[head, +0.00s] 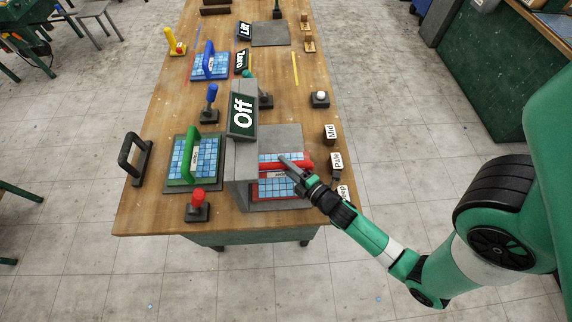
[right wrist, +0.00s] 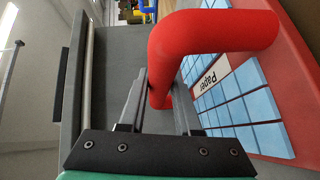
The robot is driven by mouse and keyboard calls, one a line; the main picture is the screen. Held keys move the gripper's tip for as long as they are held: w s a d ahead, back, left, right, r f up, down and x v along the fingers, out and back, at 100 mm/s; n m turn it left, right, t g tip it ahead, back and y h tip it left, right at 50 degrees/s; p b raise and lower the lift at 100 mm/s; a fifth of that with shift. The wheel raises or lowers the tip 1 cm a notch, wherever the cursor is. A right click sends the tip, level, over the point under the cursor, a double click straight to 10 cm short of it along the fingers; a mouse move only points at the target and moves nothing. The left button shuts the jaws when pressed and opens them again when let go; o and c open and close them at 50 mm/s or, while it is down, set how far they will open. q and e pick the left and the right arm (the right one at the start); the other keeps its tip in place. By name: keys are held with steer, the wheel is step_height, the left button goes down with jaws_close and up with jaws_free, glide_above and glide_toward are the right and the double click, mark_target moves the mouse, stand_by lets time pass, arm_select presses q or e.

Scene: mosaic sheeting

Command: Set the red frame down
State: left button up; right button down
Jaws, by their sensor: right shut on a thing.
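The red frame (head: 257,191) has a red rim, light blue tiles, a white label and a thick red handle. It is over the near part of the grey bed (head: 287,138) at the table's near right; I cannot tell if it touches. My right gripper (head: 291,166) is shut on its handle. In the right wrist view the red handle (right wrist: 205,42) passes between the jaws (right wrist: 158,92), and the label on the frame (right wrist: 303,75) reads "Paper". My left gripper is out of view.
A grey wall (head: 240,190) with an "Off" sign (head: 242,117) stands left of the red frame. Further left are a green-handled frame (head: 191,160), a red-knobbed lever (head: 198,205) and a black handle (head: 134,158). Labelled stamps (head: 336,160) line the right edge. A blue-handled frame (head: 210,65) lies farther back.

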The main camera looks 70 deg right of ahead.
steer(key=c, duration=0.5)
jaws_free()
steer(key=shift+s+a, duration=0.15)
steer(key=shift+s, duration=0.1)
steer(key=b+v, duration=0.2)
steer(key=v, duration=0.1)
steer(key=b+v, duration=0.1)
steer(key=v, duration=0.3)
steer(key=b+v, duration=0.2)
steer(key=v, duration=0.1)
steer(key=shift+s+a+f+b, duration=0.2)
steer(key=shift+s+b, duration=0.05)
steer(key=shift+b, duration=0.1)
steer(key=shift+s+a+r, duration=0.1)
steer(key=shift+s+r, duration=0.1)
steer(key=shift+r, duration=0.1)
